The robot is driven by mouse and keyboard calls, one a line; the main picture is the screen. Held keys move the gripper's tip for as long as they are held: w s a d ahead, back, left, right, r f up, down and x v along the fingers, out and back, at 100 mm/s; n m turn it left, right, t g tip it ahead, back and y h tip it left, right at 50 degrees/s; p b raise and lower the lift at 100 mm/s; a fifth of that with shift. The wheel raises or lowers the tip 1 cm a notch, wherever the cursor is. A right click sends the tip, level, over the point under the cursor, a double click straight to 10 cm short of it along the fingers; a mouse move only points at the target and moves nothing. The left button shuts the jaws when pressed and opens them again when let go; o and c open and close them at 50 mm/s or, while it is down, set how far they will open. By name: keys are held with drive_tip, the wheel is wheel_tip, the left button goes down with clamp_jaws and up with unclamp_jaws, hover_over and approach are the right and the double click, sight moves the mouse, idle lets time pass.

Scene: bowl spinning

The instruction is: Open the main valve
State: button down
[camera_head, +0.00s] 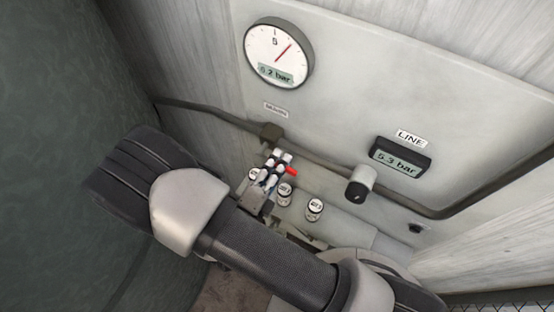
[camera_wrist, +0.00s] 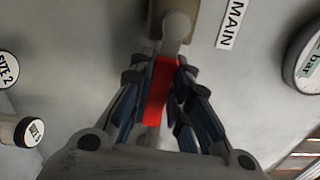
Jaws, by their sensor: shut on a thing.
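The main valve's brownish body (camera_head: 270,131) sits on the pipe below the round gauge. Its red lever (camera_wrist: 160,92) lies between my fingers in the wrist view, below the valve's rounded pivot (camera_wrist: 177,25). My gripper (camera_wrist: 161,80) is shut on the red lever, with a finger pad on each side of it. In the head view my gripper (camera_head: 274,172) is just below the valve, and a red bit (camera_head: 291,170) shows at its right. The MAIN label (camera_wrist: 230,22) is right of the valve in the wrist view.
A round gauge (camera_head: 278,50) is above the valve. A LINE display (camera_head: 400,157) is to the right, and a grey knob (camera_head: 363,178) sits by the pipe (camera_head: 325,160). White-capped fittings (camera_head: 315,207) marked with sizes stand close to my gripper.

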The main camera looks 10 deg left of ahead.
drive_tip(key=shift+r+n+p, duration=0.25)
drive_tip(key=shift+n+p, duration=0.05)
drive_tip(key=shift+n, duration=0.2)
drive_tip(key=c, duration=1.5)
unclamp_jaws()
drive_tip(key=v, duration=1.2)
